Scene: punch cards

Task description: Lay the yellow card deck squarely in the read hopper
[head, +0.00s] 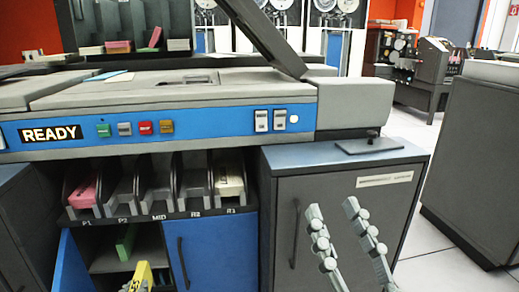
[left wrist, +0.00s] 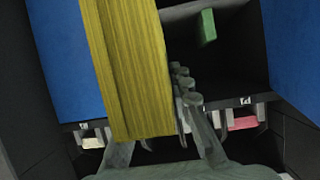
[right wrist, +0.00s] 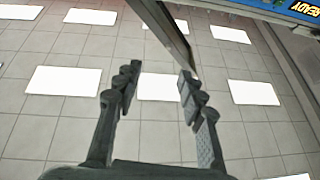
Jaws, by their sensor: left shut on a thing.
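The yellow card deck (head: 141,278) shows at the bottom edge of the head view, in front of the open cabinet. In the left wrist view the deck (left wrist: 128,60) is large and hides part of my left gripper (left wrist: 165,115). That gripper is shut on the deck; one finger shows beside its right edge. My right gripper (head: 332,208) is open and empty in front of the grey cabinet. Its spread fingers show in the right wrist view (right wrist: 158,78). Which part of the machine is the read hopper I cannot tell.
The machine top (head: 130,90) has a raised dark lid (head: 262,35). A green deck (head: 126,242) lies in the open cabinet. Blue door (head: 72,268) stands open.

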